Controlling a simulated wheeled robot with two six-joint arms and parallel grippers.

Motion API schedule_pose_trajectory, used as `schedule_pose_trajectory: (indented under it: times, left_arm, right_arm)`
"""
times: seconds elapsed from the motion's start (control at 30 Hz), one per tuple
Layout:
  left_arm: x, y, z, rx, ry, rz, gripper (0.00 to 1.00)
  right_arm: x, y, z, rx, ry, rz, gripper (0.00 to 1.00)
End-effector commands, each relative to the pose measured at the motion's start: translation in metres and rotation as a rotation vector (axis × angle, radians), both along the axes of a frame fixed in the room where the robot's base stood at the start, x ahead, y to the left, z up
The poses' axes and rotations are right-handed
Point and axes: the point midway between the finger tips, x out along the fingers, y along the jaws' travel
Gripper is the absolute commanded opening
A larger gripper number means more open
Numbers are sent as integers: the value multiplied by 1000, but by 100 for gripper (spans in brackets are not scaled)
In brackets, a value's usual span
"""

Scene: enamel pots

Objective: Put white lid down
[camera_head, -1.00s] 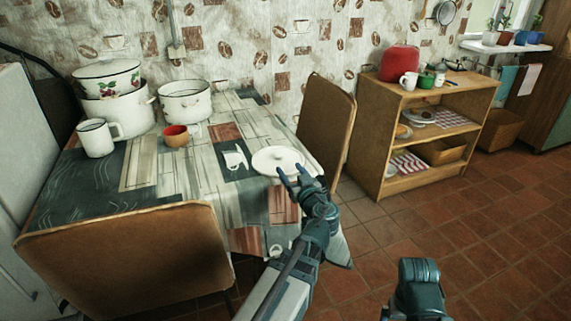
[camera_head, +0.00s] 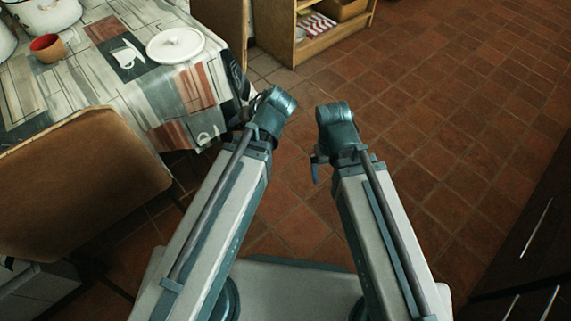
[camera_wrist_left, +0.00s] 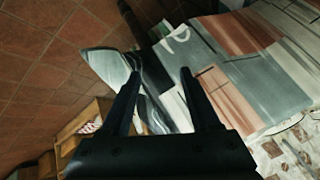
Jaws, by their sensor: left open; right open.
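The white lid (camera_head: 175,46) lies flat on the patterned tablecloth near the table's right edge, its knob upward. My left gripper (camera_wrist_left: 160,73) is open and empty in the left wrist view. In the head view my left gripper (camera_head: 241,112) is mostly hidden behind its wrist, just off the table's right corner and apart from the lid. My right gripper (camera_head: 316,166) is open and mostly hidden under its wrist, over the floor, far from the lid.
The table (camera_head: 100,82) holds a red-orange cup (camera_head: 48,50) and partly visible white pots. A chair (camera_head: 85,180) stands at its front side. A wooden shelf (camera_head: 325,42) is behind. The tiled floor to the right is clear.

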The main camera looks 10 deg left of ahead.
Motion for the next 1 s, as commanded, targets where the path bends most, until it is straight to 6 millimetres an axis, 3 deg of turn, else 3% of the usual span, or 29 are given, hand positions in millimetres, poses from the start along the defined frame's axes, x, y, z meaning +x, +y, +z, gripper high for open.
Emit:
schedule_pose_trajectory:
  times: [0.03, 0.1, 0.2, 0.4, 0.5, 0.57, 0.8, 0.87, 1.0]
  left_arm:
    - [-17, -25, -13, -51, 112, -80, 63]
    - [-39, -57, -28, -120, 255, -195, 63]
    - [-67, -94, -40, -206, 415, -352, 63]
    - [-100, -134, -47, -308, 577, -547, 63]
    - [-105, -139, -47, -324, 598, -577, 63]
    - [-106, -139, -47, -325, 600, -580, 68]
    - [-101, -135, -43, -316, 580, -554, 68]
    - [-91, -125, -35, -296, 540, -502, 68]
    - [-44, -74, 3, -199, 319, -260, 68]
  right_arm:
    - [0, 0, 0, 0, 0, 0, 97]
    - [0, 0, 0, 0, 0, 0, 97]
    - [0, 0, 0, 0, 0, 0, 97]
    - [0, 0, 0, 0, 0, 0, 97]
    - [0, 0, 0, 0, 0, 0, 97]
    - [0, 0, 0, 0, 0, 0, 97]
    - [0, 0, 4, 0, 0, 0, 97]
    - [0, 0, 11, 0, 0, 0, 97]
    - [0, 0, 39, 2, 1, 0, 97]
